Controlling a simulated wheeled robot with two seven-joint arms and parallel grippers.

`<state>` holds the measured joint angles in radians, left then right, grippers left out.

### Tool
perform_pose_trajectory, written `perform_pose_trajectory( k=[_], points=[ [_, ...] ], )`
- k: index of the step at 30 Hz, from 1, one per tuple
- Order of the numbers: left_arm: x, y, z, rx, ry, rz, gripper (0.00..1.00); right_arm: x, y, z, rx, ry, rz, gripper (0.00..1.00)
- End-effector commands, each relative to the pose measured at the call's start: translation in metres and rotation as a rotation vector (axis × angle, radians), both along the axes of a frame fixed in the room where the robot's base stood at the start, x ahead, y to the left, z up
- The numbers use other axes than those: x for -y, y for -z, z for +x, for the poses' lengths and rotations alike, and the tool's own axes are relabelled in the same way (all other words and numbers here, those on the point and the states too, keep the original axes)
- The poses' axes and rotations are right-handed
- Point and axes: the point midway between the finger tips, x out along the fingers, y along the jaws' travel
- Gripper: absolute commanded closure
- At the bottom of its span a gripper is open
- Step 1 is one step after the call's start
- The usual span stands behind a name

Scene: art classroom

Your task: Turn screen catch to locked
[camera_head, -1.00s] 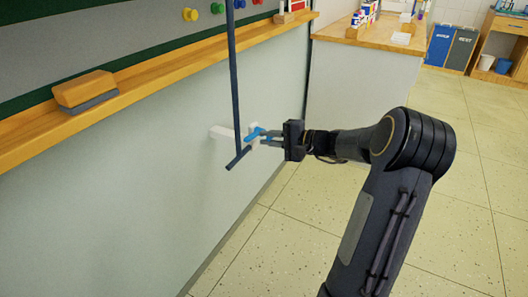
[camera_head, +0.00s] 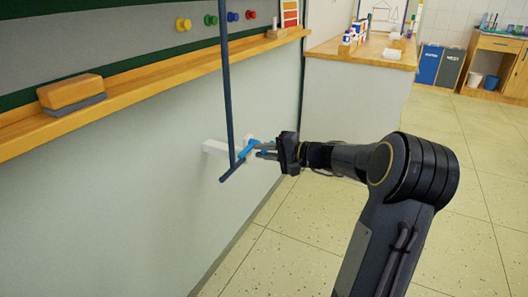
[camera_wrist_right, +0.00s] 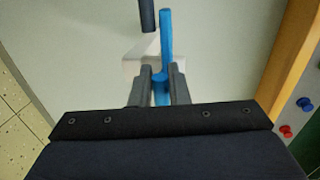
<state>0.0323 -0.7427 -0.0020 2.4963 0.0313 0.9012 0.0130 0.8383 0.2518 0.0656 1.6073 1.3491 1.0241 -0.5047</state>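The screen catch is a blue lever (camera_head: 246,150) on a white block (camera_head: 215,147) fixed low on the pale panel. The lever slants up to the right in the head view. In the right wrist view the blue lever (camera_wrist_right: 165,35) stands nearly upright, with its near part between the fingers. My right gripper (camera_head: 265,150) is at the lever; its fingers (camera_wrist_right: 160,84) sit close on both sides and look shut on it. My left gripper is out of view.
A wooden ledge (camera_head: 150,85) runs above the catch and carries an eraser (camera_head: 70,93). Coloured magnets (camera_head: 210,20) are on the board above. A counter (camera_head: 365,55) stands at the back right. The floor (camera_head: 285,235) right of the panel is clear.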

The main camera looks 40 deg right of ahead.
Motion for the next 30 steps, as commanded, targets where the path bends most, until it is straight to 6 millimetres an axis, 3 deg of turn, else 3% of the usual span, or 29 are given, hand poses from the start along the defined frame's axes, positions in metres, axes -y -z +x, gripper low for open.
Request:
perform_pose_trajectory(
  k=[1,3,13,24,30],
  points=[
    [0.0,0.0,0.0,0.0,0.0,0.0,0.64,0.007,-0.001,0.0,0.001,0.021,-0.004,0.77],
    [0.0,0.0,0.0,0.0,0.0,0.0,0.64,0.007,-0.001,0.0,0.001,0.02,-0.003,0.68],
    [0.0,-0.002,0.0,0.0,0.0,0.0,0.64,0.006,-0.003,-0.004,0.001,0.014,-0.002,0.68],
    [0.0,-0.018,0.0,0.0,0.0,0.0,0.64,0.029,-0.015,-0.057,0.0,0.018,-0.002,0.68],
    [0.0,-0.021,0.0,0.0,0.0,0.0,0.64,0.034,-0.017,-0.07,0.001,0.018,-0.002,0.68]
  ],
)
